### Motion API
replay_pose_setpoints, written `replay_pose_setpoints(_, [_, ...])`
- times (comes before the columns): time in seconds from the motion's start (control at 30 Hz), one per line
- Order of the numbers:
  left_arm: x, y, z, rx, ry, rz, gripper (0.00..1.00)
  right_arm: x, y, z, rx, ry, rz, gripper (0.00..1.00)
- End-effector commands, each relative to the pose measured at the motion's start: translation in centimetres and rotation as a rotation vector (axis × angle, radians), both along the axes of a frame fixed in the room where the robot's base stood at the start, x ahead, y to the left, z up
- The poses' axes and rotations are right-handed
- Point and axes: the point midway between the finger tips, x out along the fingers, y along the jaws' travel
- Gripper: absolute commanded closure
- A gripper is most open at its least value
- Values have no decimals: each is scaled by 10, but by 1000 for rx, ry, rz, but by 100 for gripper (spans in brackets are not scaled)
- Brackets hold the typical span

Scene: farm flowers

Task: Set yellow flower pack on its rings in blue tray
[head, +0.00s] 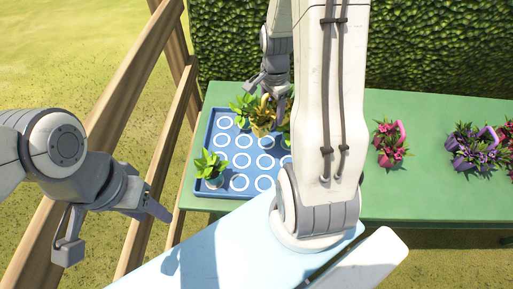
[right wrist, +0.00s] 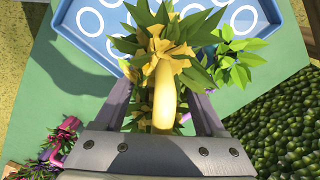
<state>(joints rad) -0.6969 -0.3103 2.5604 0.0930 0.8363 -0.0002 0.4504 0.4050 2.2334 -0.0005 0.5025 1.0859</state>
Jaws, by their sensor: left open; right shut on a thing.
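The yellow flower pack (right wrist: 157,50) has yellow blooms, green leaves and a yellow handle. My right gripper (right wrist: 160,85) is shut on its handle. In the head view the pack (head: 262,118) is over the back part of the blue tray (head: 199,147), below my right gripper (head: 268,90). I cannot tell whether it touches the tray. The tray has rows of white rings, several of them bare. My left gripper (head: 118,225) is open and empty, left of the table and away from the tray. My right arm hides the tray's right side.
A green plant (head: 210,166) stands at the tray's front left, and more green leaves show beside the yellow pack. A pink flower pack (head: 391,145) and a purple one (head: 474,150) stand on the green table (head: 430,195) to the right. A wooden fence (head: 125,90) runs along the left; a hedge (head: 430,45) is behind.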

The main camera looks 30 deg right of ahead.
Motion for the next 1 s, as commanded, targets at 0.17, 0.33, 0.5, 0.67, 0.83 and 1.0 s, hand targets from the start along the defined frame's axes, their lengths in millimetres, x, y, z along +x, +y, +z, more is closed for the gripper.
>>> replay_pose_setpoints(0.17, [0, 0, -28, 0, 0, 0, 50, -26, -39, -2, -1, -3, -459, 100])
replay_pose_setpoints(0.33, [0, 0, -34, 0, 0, 0, 50, -37, -51, 2, 0, 0, -656, 100])
replay_pose_setpoints(0.5, [0, 0, -31, 0, 0, 0, 50, -23, -35, -10, 1, 5, -680, 100])
replay_pose_setpoints(0.67, [0, 0, -28, 0, 0, 0, 50, 3, -8, -33, 1, 6, -676, 100])
replay_pose_setpoints(0.83, [0, 0, -26, 0, 0, 0, 50, 27, 17, -54, 0, 4, -678, 100])
replay_pose_setpoints(1.0, [0, 0, -24, 0, 0, 0, 50, 40, 29, -65, 0, 1, -681, 100])
